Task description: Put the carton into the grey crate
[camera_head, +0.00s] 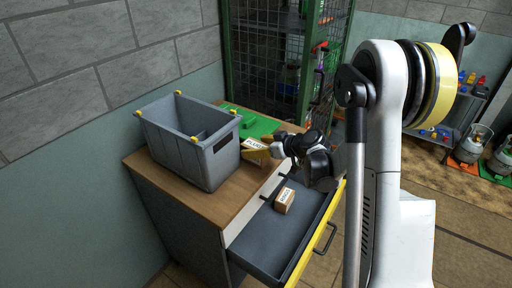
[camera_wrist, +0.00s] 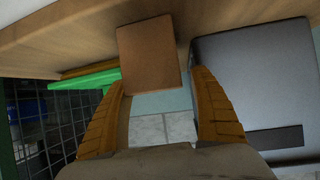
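A brown carton (camera_head: 254,144) stands on the wooden cabinet top, just right of the grey crate (camera_head: 185,155). In the wrist view the carton (camera_wrist: 148,52) is ahead of my gripper (camera_wrist: 158,80), in line with the gap between the fingers. The left fingertip is near or against the carton's edge; a gap shows at the right one. My gripper (camera_head: 258,152) is open in the head view too, its yellow fingers low beside the carton and partly hiding it. The crate also shows at the right of the wrist view (camera_wrist: 255,85). Its floor is mostly hidden.
A second small carton (camera_head: 284,200) lies in the open drawer (camera_head: 262,238) below my arm. A green item (camera_head: 255,123) lies on the cabinet top behind the carton. A green mesh cage (camera_head: 285,60) stands behind. The crate has yellow corner pieces on its rim.

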